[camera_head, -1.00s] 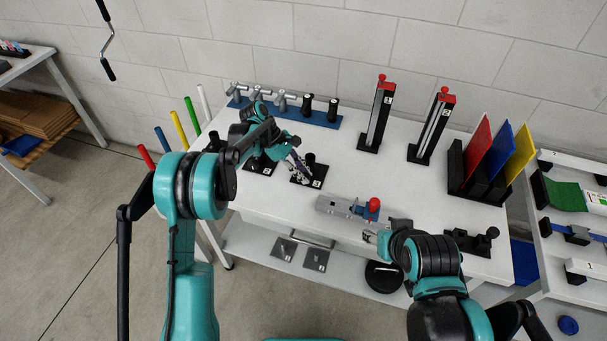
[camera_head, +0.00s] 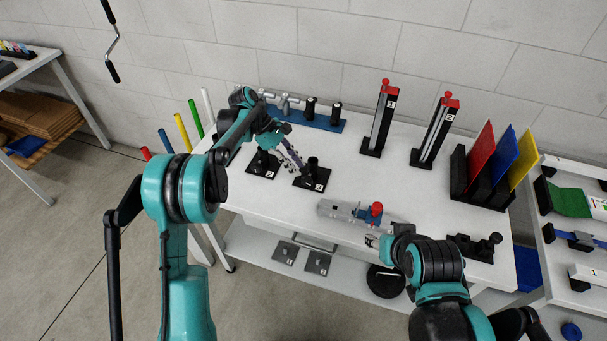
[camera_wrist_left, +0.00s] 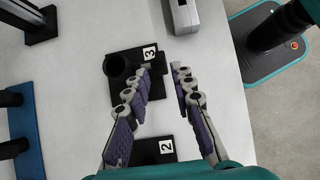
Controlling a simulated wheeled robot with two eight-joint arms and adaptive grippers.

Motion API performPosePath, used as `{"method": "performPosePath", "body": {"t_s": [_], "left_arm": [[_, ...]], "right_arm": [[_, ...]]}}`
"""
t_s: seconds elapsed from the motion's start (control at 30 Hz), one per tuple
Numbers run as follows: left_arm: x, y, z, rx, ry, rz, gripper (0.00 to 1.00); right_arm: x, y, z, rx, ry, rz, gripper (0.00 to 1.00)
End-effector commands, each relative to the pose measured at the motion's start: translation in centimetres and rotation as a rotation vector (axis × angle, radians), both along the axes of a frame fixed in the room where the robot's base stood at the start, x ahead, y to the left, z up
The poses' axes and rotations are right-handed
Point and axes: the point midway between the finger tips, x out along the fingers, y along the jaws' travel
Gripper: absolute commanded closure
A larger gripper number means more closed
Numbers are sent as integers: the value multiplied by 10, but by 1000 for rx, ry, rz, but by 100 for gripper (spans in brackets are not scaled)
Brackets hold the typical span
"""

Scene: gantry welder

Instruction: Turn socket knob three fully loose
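Socket three is a black plate (camera_head: 300,182) marked 3 with an upright black post (camera_head: 313,166), on the white table. In the left wrist view its plate (camera_wrist_left: 122,88) and round post (camera_wrist_left: 117,66) show left of my fingers; I cannot make out its knob clearly. My left gripper (camera_head: 299,165) is close to socket three, left of the post in the head view.
Socket two (camera_head: 263,166) stands left of socket three. A grey clamp with a red knob (camera_head: 376,209) lies to the right. A blue rail (camera_head: 325,122) with several fittings and two tall black stands (camera_head: 378,130) are behind. Bare tabletop lies between them.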

Motion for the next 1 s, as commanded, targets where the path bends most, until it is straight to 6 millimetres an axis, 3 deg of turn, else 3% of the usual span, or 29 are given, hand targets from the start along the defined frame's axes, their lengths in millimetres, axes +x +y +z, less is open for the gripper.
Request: {"method": "performPosePath", "body": {"t_s": [0.1, 0.3, 0.77, 0.87, 1.0], "left_arm": [[5, 15, 21, 0, 0, 3, 76], [10, 30, 43, 0, 0, 0, 76], [10, 34, 50, 2, -5, -2, 76], [4, 35, 59, 12, -41, -18, 76], [-19, 42, 84, 55, -165, -82, 76]], "right_arm": [[0, 0, 0, 0, 0, 0, 52], [0, 0, 0, 0, 0, 0, 52], [0, 0, 0, 0, 0, 0, 52], [0, 0, 0, 0, 0, 0, 52], [0, 0, 0, 0, 0, 0, 52]]}}
